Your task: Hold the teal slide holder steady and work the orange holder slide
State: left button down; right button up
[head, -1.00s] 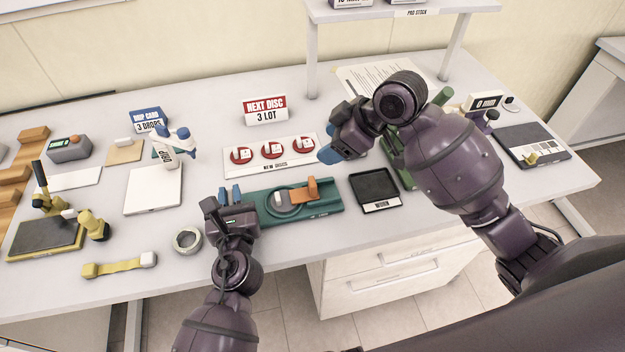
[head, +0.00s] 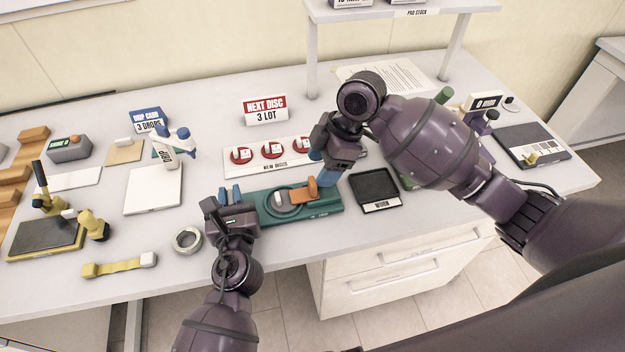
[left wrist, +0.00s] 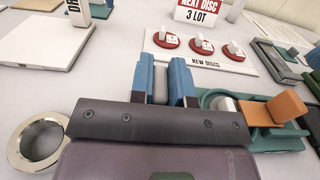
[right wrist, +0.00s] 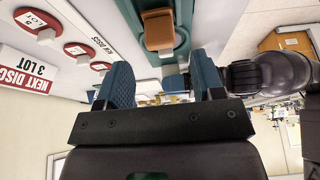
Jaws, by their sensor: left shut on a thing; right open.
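The teal slide holder (head: 335,209) lies flat on the white table in front of the disc card. The orange holder slide (head: 306,192) sits on it, right of a round ring with a grey-white piece inside. It also shows in the left wrist view (left wrist: 270,111) and the right wrist view (right wrist: 157,30). My right gripper (head: 322,172) is open, fingers pointing down close to the orange slide's right side; I see no contact.
A dark tray marked WORN (head: 376,187) stands just right of the holder. The NEW DISCS card (head: 234,169) with red discs lies behind it. Bare table lies in front of the holder.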

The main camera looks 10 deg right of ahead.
aim_at(313, 181)
jog(key=shift+x, duration=2.75)
grip_shut()
jog(key=shift+d, duration=0.15)
